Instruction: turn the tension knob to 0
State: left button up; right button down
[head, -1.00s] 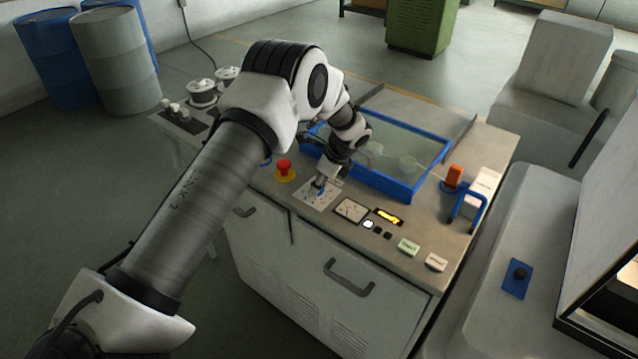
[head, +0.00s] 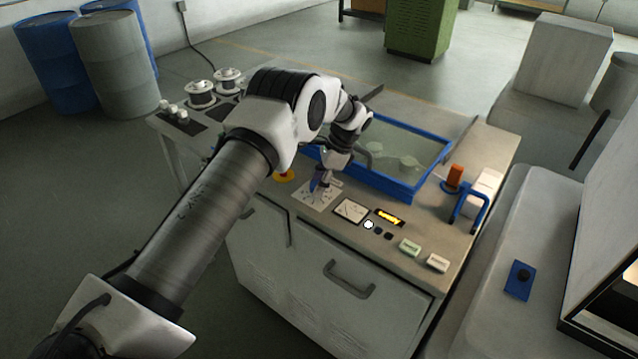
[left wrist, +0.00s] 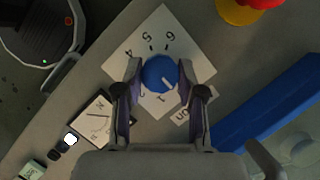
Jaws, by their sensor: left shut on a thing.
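The tension knob (left wrist: 159,73) is a round blue knob on a white dial plate (left wrist: 163,25), which also shows in the head view (head: 308,195). The left wrist view shows the numbers 6, 5, 4, 2 and 1 on the plate; others are hidden by my fingers. The knob's white mark points to the lower right in that view, a little to the right of the 1. My left gripper (left wrist: 160,73) is shut on the knob, one finger on each side; it also shows in the head view (head: 322,182). My right gripper is out of view.
A red stop button on a yellow base (head: 284,176) stands close beside the dial. A meter (head: 351,211), a lit yellow display (head: 389,217) and small buttons lie to its right. A blue-rimmed tank (head: 385,183) is behind it.

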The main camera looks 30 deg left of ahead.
pick_arm(q)
jog(key=shift+s+f, duration=0.1)
jog(key=shift+f, duration=0.05)
jog(key=o, duration=1.1)
jog(key=v, duration=1.2)
